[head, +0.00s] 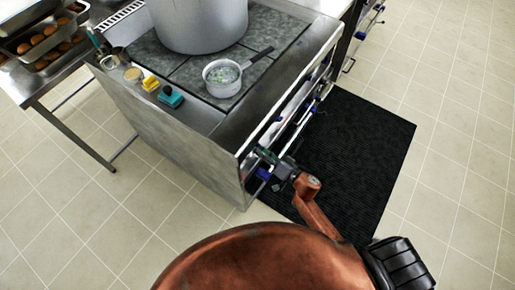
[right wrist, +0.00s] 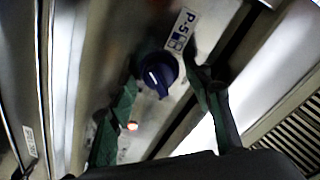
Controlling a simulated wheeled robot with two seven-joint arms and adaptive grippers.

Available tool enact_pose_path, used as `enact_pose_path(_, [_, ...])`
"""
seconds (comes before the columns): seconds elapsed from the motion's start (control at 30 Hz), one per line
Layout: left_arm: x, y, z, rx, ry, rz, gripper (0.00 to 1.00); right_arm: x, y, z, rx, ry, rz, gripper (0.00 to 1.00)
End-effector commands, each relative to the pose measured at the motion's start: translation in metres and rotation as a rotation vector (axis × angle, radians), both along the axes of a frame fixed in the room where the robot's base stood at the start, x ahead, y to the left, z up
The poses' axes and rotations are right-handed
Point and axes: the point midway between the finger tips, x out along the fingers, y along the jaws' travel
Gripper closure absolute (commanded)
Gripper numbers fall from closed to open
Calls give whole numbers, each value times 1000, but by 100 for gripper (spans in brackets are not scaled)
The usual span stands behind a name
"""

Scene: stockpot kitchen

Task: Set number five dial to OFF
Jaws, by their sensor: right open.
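A dark blue round dial (right wrist: 157,74) with a white pointer mark sits on the metal front panel in the right wrist view. A white label reading P-5 (right wrist: 184,28) is beside it. My right gripper (right wrist: 161,80) is open, with one green finger on each side of the dial; I cannot tell whether they touch it. In the head view my right gripper (head: 268,165) is at the near end of the stove's front, and hides the dial there. The left gripper is not in view.
The stove (head: 165,130) holds a large stockpot (head: 200,22), a small saucepan (head: 222,78) and yellow and teal sponges (head: 171,96). A rail runs along the stove's front. A black mat (head: 365,150) lies on the floor.

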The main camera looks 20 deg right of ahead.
Motion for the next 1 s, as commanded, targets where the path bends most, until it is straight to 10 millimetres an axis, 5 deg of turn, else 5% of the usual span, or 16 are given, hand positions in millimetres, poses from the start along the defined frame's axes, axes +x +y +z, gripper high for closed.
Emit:
enact_pose_path(0.63, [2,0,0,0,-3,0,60,0,0,0,0,0,0,95])
enact_pose_path(1.0, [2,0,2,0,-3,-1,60,-1,0,0,-49,-39,1,96])
